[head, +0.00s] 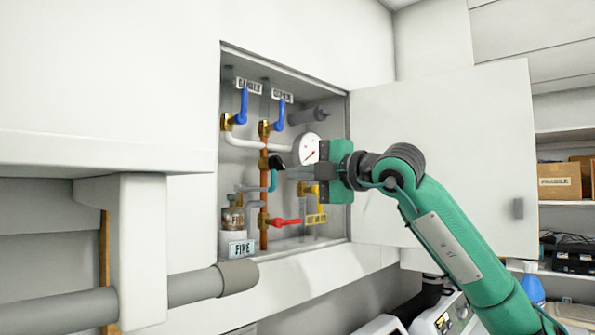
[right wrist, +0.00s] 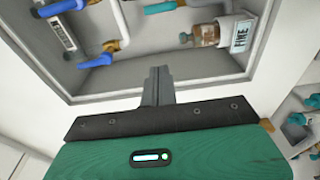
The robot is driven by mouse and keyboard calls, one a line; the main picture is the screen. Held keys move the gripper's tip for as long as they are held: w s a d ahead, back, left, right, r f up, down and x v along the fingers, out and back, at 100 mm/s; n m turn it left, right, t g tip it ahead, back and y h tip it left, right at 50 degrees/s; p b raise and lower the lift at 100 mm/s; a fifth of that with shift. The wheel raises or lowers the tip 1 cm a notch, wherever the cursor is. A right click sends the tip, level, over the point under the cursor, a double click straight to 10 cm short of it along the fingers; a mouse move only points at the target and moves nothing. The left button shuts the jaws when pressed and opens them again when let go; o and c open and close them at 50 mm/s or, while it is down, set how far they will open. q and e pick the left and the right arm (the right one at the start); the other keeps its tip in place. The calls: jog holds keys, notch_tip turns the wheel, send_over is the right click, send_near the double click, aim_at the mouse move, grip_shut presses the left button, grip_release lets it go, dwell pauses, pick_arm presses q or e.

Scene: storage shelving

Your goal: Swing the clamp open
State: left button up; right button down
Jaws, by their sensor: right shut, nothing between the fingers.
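An open wall cabinet (head: 285,254) holds pipes and valves. I cannot tell for certain which fitting is the clamp. A black curved part (head: 276,162) sits on the copper pipe (head: 264,232), with a teal handle (head: 273,181) just below it. My right gripper (head: 290,172) reaches in from the right, its fingers shut and empty in front of these fittings. In the right wrist view its closed fingers (right wrist: 157,84) point over the cabinet's edge toward the interior, apart from the valves there. My left gripper is not in view.
Blue handles (head: 243,106) are above, and a red handle (head: 286,222) and yellow handle (head: 316,218) below. A round gauge (head: 309,149) stands behind my gripper. The open cabinet door (head: 440,135) spreads to the right. A canister (head: 232,216) stands lower left.

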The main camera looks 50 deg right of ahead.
aim_at(275, 175)
jog(key=w+d+p, duration=0.1)
jog(key=w, duration=0.2)
jog(key=w+d+p, duration=0.1)
jog(key=w+p, duration=0.1)
jog(key=w, duration=0.1)
jog(key=w+d+p, duration=0.1)
jog(key=w+p, duration=0.1)
jog(key=w, duration=0.1)
jog(key=shift+w+d, duration=0.1)
jog(key=shift+d, duration=0.45)
jog(key=shift+d, duration=1.05)
